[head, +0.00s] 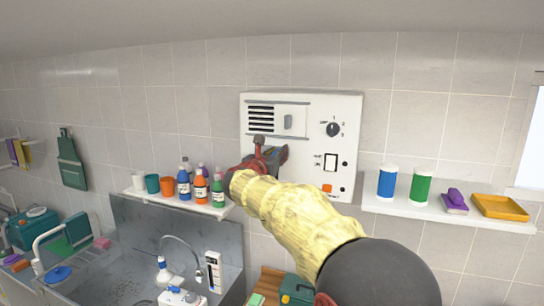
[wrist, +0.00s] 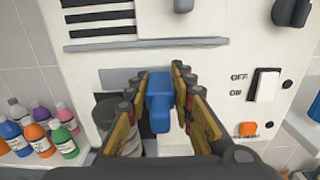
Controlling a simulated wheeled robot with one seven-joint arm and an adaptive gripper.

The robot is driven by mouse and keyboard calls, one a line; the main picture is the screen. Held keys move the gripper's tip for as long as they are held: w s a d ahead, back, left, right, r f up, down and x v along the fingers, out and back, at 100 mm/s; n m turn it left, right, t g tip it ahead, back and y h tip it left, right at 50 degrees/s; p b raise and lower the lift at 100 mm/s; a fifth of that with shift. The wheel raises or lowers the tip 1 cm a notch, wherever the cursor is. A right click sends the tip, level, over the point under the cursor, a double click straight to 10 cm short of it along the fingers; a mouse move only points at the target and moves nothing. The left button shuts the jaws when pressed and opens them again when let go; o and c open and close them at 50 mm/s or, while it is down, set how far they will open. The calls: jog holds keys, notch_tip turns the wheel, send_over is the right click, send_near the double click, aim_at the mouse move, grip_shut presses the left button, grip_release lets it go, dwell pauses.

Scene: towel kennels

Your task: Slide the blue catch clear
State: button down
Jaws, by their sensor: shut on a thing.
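The blue catch (wrist: 160,103) is in the middle of the wrist view, on the front of a white wall panel (wrist: 215,70). My gripper (wrist: 160,85) has one finger on each side of it and is shut on it. In the head view my gripper (head: 265,158) is at the lower left part of the white panel (head: 305,105). It hides the catch there.
The panel carries a dark knob (head: 333,129), a rocker switch (head: 330,162) and an orange button (head: 327,188). Bottles (head: 201,187) crowd a shelf at left. Another shelf (head: 430,207) at right holds canisters and a yellow tray (head: 500,207).

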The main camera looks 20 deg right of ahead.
jog(key=shift+d+f, duration=0.1)
jog(key=c, duration=1.9)
grip_release()
jog(key=shift+o, duration=0.5)
jog(key=shift+s+d, duration=0.1)
jog(key=v, duration=1.2)
